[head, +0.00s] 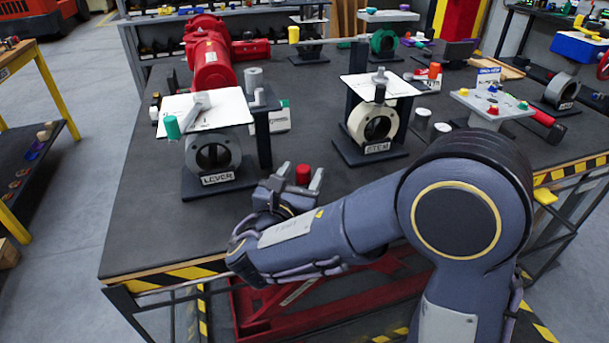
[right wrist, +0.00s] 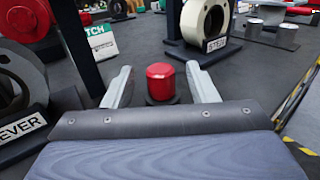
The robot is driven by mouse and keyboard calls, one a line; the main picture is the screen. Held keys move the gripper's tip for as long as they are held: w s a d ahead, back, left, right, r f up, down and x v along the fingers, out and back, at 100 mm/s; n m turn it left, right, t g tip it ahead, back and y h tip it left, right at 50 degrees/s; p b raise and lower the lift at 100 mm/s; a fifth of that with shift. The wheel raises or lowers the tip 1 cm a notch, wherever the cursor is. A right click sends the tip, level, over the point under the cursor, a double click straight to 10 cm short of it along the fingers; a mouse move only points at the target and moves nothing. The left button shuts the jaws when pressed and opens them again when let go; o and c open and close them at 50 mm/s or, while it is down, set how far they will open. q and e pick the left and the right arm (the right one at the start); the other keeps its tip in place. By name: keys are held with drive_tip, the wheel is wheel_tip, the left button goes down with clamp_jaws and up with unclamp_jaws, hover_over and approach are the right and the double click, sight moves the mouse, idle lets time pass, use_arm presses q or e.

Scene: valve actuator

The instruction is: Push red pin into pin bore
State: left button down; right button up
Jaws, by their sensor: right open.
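A red pin (head: 303,174) with a rounded cylindrical top stands upright near the front of the dark table. In the right wrist view the red pin (right wrist: 160,82) sits between my finger tips, with a dark base under it. My right gripper (head: 300,181) is open, with one finger on each side of the pin. In the right wrist view the gripper (right wrist: 159,90) shows a gap between each finger and the pin. I cannot tell which opening is the pin bore. My left gripper is not in view.
The LEVER stand (head: 213,155) is left of the gripper and the STEM stand (head: 373,122) is behind it, to the right. A grey block with coloured knobs (head: 491,106) stands at right. A red valve body (head: 211,58) lies at the back. The front left table is clear.

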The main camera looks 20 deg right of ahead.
sight(305, 166)
drive_tip(key=x, duration=0.3)
drive_tip(key=shift+w+d, duration=0.15)
drive_tip(key=shift+w, duration=0.1)
drive_tip(key=c, duration=1.1)
